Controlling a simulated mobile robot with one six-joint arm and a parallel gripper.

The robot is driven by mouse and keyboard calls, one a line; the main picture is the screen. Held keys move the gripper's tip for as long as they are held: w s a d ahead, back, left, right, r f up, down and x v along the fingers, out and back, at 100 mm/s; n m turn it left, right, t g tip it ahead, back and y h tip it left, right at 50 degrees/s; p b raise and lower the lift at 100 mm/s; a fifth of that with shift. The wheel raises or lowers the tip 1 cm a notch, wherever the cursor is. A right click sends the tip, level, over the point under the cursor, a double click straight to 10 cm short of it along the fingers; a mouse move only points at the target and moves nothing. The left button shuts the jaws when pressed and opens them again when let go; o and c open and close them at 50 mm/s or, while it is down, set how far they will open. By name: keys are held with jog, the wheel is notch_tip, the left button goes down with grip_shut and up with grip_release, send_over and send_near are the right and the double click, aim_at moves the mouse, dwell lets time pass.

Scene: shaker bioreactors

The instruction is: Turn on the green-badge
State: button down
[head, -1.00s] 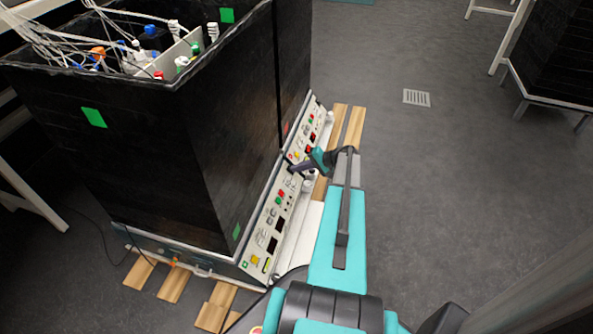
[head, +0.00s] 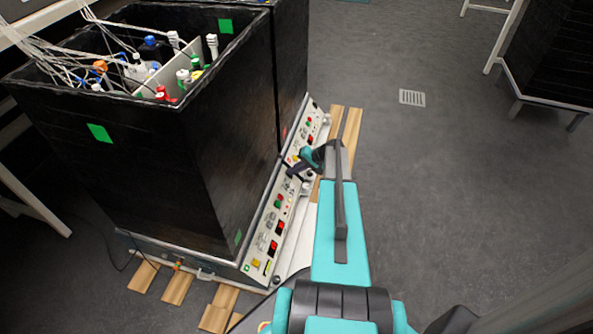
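The near shaker (head: 130,185) is a tall black box with green badges (head: 99,133) on its walls. Its slanted control panel (head: 262,251) faces right and carries a red button, a green button (head: 277,204), a yellow switch (head: 257,264) and two small displays. Both displays (head: 273,246) glow red. My gripper (head: 291,171) is just above the upper end of this panel, near the gap to the far shaker. Whether it touches anything cannot be told. Its fingers are dark and small, so I cannot tell whether they are open.
A second black shaker (head: 291,75) stands directly behind, with its own panel (head: 308,128). Bottles and white tubes fill the near box. Wooden slats (head: 177,289) lie under the shakers. Open grey floor with a drain (head: 412,97) lies to the right.

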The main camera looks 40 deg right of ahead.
jog(key=shift+w+a+r, duration=0.15)
jog(key=shift+w+a, duration=0.05)
jog(key=shift+w, duration=0.2)
jog(key=shift+r+p, duration=0.4)
jog(key=shift+s+d, duration=0.1)
jog(key=shift+s, duration=0.05)
jog(key=shift+r, duration=0.2)
jog(key=shift+s+d+r+p, duration=0.15)
jog(key=shift+s+r+p, duration=0.15)
jog(key=shift+r+p, duration=0.15)
jog(key=p+v, duration=0.3)
jog(key=v, duration=0.9)
jog(key=shift+r, duration=0.45)
